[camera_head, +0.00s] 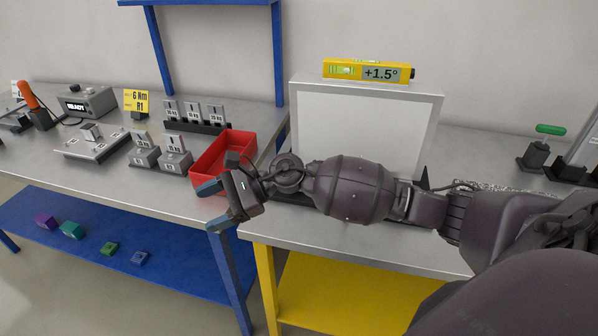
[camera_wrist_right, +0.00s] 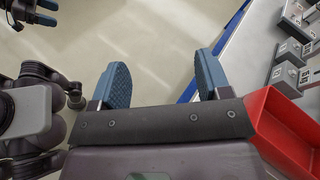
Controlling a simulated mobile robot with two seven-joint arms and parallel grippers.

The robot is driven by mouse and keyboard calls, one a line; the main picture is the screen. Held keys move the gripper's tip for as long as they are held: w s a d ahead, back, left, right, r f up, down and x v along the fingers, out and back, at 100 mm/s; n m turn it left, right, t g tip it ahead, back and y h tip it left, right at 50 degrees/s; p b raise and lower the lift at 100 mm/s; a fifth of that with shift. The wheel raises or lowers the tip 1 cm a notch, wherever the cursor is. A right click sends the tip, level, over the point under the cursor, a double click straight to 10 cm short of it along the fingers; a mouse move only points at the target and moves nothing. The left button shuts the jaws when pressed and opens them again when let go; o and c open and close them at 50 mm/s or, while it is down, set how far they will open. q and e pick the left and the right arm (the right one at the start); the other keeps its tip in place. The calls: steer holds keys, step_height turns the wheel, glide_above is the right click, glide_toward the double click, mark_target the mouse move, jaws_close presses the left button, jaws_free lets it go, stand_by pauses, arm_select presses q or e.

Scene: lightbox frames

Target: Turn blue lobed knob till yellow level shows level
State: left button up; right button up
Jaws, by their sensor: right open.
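The yellow level (camera_head: 368,70) lies on top of the white-panelled frame (camera_head: 365,122). Its display reads +1.5° and a green vial shows at its left end. No blue lobed knob can be made out; my right arm covers the lower part of the frame. My right gripper (camera_head: 212,206) is open and empty in front of the table edge, left of the frame and near the red bin. Its two blue fingers stand apart in the wrist view (camera_wrist_right: 162,72). My left gripper (camera_wrist_right: 38,14) shows only partly at the top left there; its opening is unclear.
The red bin (camera_head: 208,172) sits close behind my right gripper. Grey weight blocks (camera_head: 172,158) and a yellow sign (camera_head: 136,101) stand on the left table. A green-handled tool (camera_head: 549,130) stands at the right. Open floor lies below the gripper.

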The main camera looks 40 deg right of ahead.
steer(key=w+d+r+n+g+h, duration=0.1)
steer(key=w+d+n+g+h, duration=0.15)
steer(key=d+n+h, duration=0.7)
steer(key=w+d+r+n+g+h, duration=0.15)
steer(key=w+d+h, duration=0.3)
steer(key=d, duration=1.15)
steer(key=shift+m+g, duration=0.3)
steer(key=shift+m, duration=0.1)
steer(key=f, duration=0.9)
steer(key=shift+s+a+f, duration=0.15)
steer(key=shift+s+f, duration=0.1)
steer(key=shift+s, duration=0.15)
arm_select(q)
steer(key=shift+s+f, duration=0.15)
steer(key=shift+s, duration=0.15)
steer(key=shift+w, duration=0.1)
arm_select(e)
steer(key=shift+c, duration=0.6)
steer(key=c, duration=0.8)
arm_select(q)
steer(key=shift+w+r, duration=0.2)
steer(key=shift+w, duration=0.15)
